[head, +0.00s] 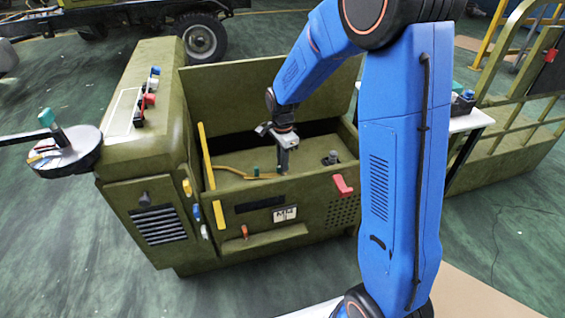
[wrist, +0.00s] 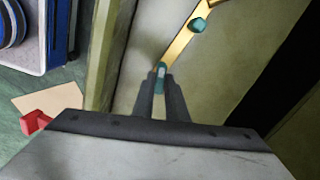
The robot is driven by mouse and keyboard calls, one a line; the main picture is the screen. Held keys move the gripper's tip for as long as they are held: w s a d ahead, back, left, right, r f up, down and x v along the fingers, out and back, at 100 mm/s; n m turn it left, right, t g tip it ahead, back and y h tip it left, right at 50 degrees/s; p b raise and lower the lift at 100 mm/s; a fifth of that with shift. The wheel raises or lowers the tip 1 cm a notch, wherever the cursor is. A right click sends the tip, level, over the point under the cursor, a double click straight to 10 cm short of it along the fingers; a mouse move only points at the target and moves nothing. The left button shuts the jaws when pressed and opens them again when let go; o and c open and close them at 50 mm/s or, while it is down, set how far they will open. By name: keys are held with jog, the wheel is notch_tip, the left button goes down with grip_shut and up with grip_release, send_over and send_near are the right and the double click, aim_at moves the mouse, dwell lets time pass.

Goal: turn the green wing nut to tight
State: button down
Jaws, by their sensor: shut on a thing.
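A green wing nut (wrist: 161,70), teal in tint, is between my gripper's fingertips (wrist: 160,84) in the wrist view, at the near end of a yellow strip (wrist: 182,42). My gripper (head: 284,170) is shut on it and points down into the open bay of the olive machine in the head view. The fingers hide most of the held nut, so its angle and seating cannot be told. A second green piece (wrist: 199,25) sits beside the strip farther up; it also shows in the head view (head: 256,171), left of my gripper.
The bay's raised lid (head: 225,90) stands behind my arm. A yellow rod (head: 206,156) rises at the bay's left. A red handle (head: 343,186) juts from the front wall (head: 285,240). A round tray (head: 85,150) with small items is at far left.

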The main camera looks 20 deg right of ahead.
dwell(0.4)
jog(key=c, duration=1.8)
grip_release()
jog(key=shift+o, duration=0.2)
notch_tip(320, 180, up, 17)
jog(key=shift+r, duration=0.2)
jog(key=shift+s, duration=0.1)
jog(key=s+d+r+n+t, duration=0.1)
jog(key=s+n, duration=0.6)
jog(key=s, duration=0.9)
jog(key=s+d+r+n+t, duration=0.1)
jog(key=s+d+n+t, duration=0.2)
jog(key=s, duration=1.4)
jog(key=d+n, duration=0.2)
jog(key=n, duration=0.3)
jog(key=shift+s+d+r+n+t, duration=0.2)
jog(key=shift+d+r+n+t, duration=0.1)
jog(key=shift+d+r+t, duration=0.1)
